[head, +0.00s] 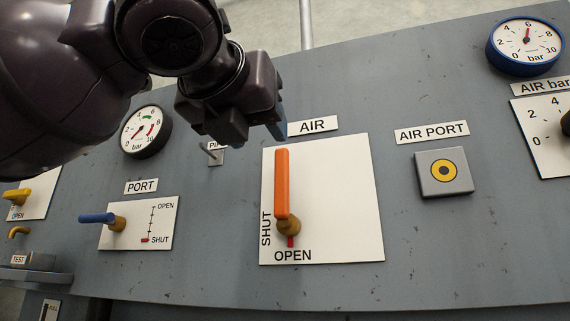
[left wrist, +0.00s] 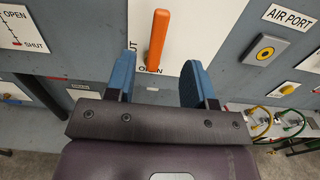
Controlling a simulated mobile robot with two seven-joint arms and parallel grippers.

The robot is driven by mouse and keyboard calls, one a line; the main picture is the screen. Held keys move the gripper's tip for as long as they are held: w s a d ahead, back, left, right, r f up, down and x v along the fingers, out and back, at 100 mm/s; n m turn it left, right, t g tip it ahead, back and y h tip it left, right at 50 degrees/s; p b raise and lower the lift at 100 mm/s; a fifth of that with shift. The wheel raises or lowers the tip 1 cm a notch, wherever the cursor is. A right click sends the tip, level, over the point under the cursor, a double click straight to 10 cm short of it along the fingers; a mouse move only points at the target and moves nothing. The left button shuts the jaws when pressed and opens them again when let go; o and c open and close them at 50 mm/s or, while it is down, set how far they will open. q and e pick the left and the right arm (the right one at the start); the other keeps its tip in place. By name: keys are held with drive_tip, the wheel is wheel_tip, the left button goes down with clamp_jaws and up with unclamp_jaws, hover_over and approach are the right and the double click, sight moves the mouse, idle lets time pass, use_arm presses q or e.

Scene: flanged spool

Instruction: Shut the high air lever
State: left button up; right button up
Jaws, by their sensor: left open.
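The AIR lever has an orange handle (head: 282,184) on a brass pivot, on a white plate (head: 345,200) marked SHUT at the left and OPEN at the bottom. The handle stands upright above its pivot, and a small red pointer below the pivot points at OPEN. My left gripper (head: 279,130) is above the top of the handle, its fingers mostly hidden by its own body. In the left wrist view, the open blue fingers (left wrist: 159,80) have the orange handle (left wrist: 158,40) beyond them, in line with the gap. Contact is not visible. My right gripper is not in view.
The AIR PORT button (head: 443,171) is right of the plate. Left are the blue PORT lever (head: 97,218), a gauge (head: 146,131) and a small peg (head: 214,154). A blue-rimmed gauge (head: 526,46) is at upper right. The panel around the AIR plate is mostly bare.

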sight(280, 159)
use_arm(q)
drive_tip(key=x, duration=1)
drive_tip(key=shift+w, duration=0.1)
clamp_jaws()
